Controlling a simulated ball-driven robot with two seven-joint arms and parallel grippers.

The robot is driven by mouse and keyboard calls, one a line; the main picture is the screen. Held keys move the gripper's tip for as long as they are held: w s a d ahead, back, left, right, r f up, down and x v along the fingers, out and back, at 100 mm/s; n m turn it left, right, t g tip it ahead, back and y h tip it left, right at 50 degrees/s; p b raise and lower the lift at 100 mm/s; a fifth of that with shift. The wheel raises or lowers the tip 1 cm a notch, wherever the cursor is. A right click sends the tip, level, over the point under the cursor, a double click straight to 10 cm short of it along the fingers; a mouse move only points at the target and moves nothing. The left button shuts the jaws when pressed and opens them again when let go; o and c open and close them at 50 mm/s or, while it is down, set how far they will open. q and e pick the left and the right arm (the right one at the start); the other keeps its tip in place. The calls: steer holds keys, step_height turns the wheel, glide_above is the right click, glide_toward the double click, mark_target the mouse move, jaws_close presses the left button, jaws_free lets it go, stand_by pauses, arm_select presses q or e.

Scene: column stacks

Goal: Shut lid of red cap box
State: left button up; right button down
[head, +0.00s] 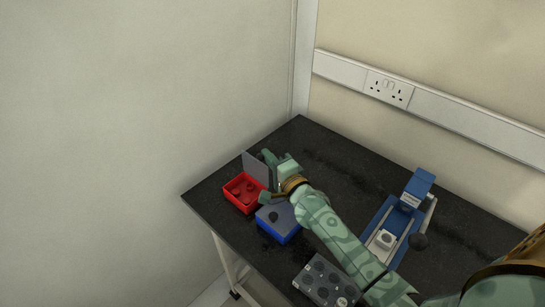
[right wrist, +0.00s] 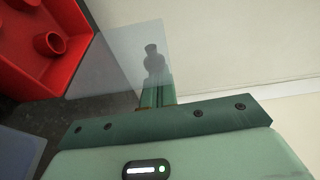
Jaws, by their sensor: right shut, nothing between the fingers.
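The red cap box (head: 240,203) stands open near the table's left edge, with several red caps inside. Its grey see-through lid (head: 254,166) stands about upright along the box's far right side. My right gripper (head: 266,156) is shut and empty beside the lid, on the side away from the box opening. In the right wrist view the lid (right wrist: 125,50) lies in front of my closed fingertips (right wrist: 152,52), which show through it. Whether they touch the lid I cannot tell. The red box (right wrist: 40,75) is at upper left there. My left gripper is not in view.
A blue box (head: 281,232) with a grey top sits just right of the red box, close under my right arm. A grey tray (head: 322,281) with round dark spots lies at the front. A blue device (head: 417,188) stands at the right. The back of the table is clear.

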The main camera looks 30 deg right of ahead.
mark_target(254, 159)
steer(key=n, duration=0.1)
steer(key=a+n, duration=0.1)
steer(key=n, duration=0.1)
steer(key=shift+s+a+r+t, duration=0.3)
steer(key=shift+a+r+t, duration=0.05)
steer(key=shift+a+t, duration=0.05)
steer(key=shift+s+a+r+n+p, duration=0.15)
steer(key=shift+a+n+p, duration=0.35)
steer(key=shift+n, duration=0.3)
steer(key=shift+s+a+p, duration=0.25)
steer(key=shift+a+p, duration=0.2)
steer(key=shift+a, duration=0.15)
steer(key=shift+s+a, duration=0.1)
steer(key=shift+a, duration=0.2)
steer(key=shift+a+f, duration=0.1)
steer(key=shift+f, duration=0.1)
